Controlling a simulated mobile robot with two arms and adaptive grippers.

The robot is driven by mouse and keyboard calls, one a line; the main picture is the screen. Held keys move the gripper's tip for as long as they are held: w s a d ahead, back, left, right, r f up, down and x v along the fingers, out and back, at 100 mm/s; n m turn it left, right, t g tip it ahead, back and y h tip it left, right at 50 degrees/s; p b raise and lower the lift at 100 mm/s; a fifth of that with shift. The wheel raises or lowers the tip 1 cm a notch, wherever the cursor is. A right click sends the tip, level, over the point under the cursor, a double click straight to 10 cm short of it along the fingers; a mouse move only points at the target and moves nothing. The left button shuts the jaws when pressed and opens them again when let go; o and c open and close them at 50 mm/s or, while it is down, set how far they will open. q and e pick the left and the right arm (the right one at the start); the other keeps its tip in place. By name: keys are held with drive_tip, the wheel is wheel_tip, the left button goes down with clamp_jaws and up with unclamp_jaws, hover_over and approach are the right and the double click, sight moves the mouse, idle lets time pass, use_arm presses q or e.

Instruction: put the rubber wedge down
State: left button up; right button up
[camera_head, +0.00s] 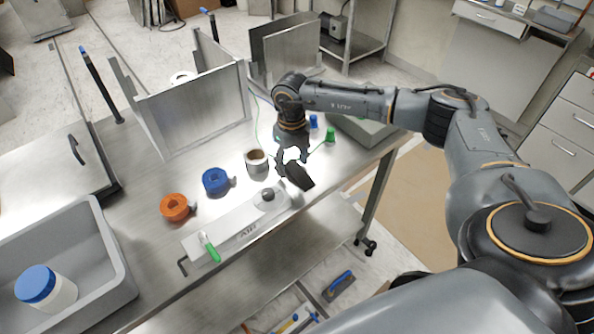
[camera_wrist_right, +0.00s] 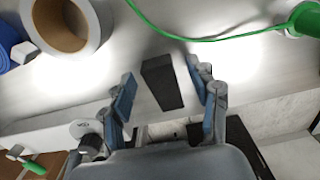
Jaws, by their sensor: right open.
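The rubber wedge (camera_head: 299,177) is a small black block at the front edge of the steel table, right of the panel marked AIR. In the right wrist view the wedge (camera_wrist_right: 162,83) lies between my right gripper's fingers, with a visible gap on both sides. My right gripper (camera_head: 291,160) points down over the table there and is open. Its blue-padded fingers show in the right wrist view (camera_wrist_right: 166,90). The wedge appears to rest on the table top near its edge. My left gripper is not in view.
A tape roll (camera_head: 257,161) stands just left of the gripper, with blue (camera_head: 215,180) and orange (camera_head: 174,207) rolls beyond. The AIR panel (camera_head: 235,226) has a knob and green-handled valve. A green cap with hose (camera_head: 330,134) is right. A grey bin (camera_head: 110,262) holds a blue-lidded jar (camera_head: 47,288).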

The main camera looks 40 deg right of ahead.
clamp_jaws()
drive_tip(key=shift+r, duration=0.15)
